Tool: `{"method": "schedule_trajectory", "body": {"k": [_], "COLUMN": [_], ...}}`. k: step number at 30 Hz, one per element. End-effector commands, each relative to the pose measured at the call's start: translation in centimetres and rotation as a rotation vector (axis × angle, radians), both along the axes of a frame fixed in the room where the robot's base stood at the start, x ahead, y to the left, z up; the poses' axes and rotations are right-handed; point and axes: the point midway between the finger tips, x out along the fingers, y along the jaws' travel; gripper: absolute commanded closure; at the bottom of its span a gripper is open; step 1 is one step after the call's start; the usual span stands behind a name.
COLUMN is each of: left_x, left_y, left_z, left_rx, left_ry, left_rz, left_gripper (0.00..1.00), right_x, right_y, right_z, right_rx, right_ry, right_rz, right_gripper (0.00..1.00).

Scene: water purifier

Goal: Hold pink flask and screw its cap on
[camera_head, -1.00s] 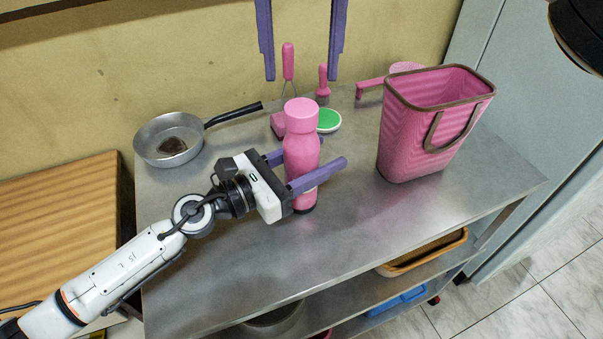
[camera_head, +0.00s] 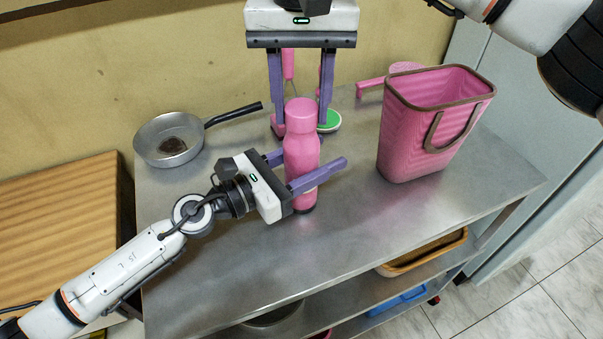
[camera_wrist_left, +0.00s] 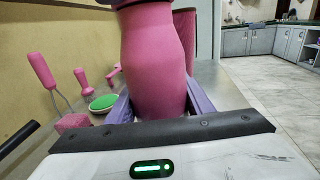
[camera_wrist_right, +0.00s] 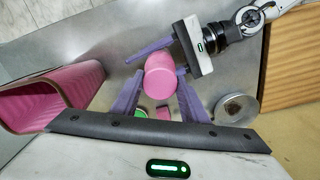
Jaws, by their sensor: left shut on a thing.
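The pink flask (camera_head: 301,166) stands upright on the metal table, its rounded pink cap (camera_head: 300,110) resting on top. How tightly the cap sits cannot be seen. My left gripper (camera_head: 308,168) is shut on the flask's body from the left; the body also shows between its fingers in the left wrist view (camera_wrist_left: 155,65). My right gripper (camera_head: 299,126) comes down from above, open, with one finger on each side of the cap. In the right wrist view the cap (camera_wrist_right: 160,80) lies between its fingertips, with gaps visible.
A pink basket (camera_head: 425,140) stands to the right of the flask. A pan (camera_head: 160,130) with a black handle is at the left. Pink brushes, a green-faced scrubber (camera_head: 329,121) and a pink scoop (camera_head: 404,68) are behind. The front of the table (camera_head: 240,270) is clear.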

Motion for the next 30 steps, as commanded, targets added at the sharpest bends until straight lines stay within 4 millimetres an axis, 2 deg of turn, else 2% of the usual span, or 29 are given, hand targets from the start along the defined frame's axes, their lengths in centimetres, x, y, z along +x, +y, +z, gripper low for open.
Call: {"method": "schedule_trajectory", "body": {"k": [1,4,11,14,30], "left_x": [0.0,0.01,0.01,0.02,0.03], "left_y": [0.01,0.02,0.02,0.02,0.04], "left_z": [-0.05,-0.04,-0.04,-0.05,-0.05], "left_rx": [0.0,0.0,0.0,0.0,0.0], "left_ry": [0.001,0.001,0.001,0.001,0.002], "left_rz": [0.0,0.001,0.001,0.001,0.001], "left_gripper": [1.0,1.0,1.0,1.0,1.0], "right_x": [0.01,0.01,0.02,0.02,-0.04], "right_y": [-0.04,-0.04,-0.06,-0.08,-0.09], "right_z": [0.01,0.01,0.02,0.02,-0.05], "right_rx": [-0.001,-0.002,-0.002,-0.002,-0.001], "right_ry": [0.0,0.0,0.0,-0.001,0.0], "right_rz": [-0.001,-0.001,-0.066,-0.224,-1.448], "right_gripper": [0.71,0.88,0.88,0.88,0.88]}}
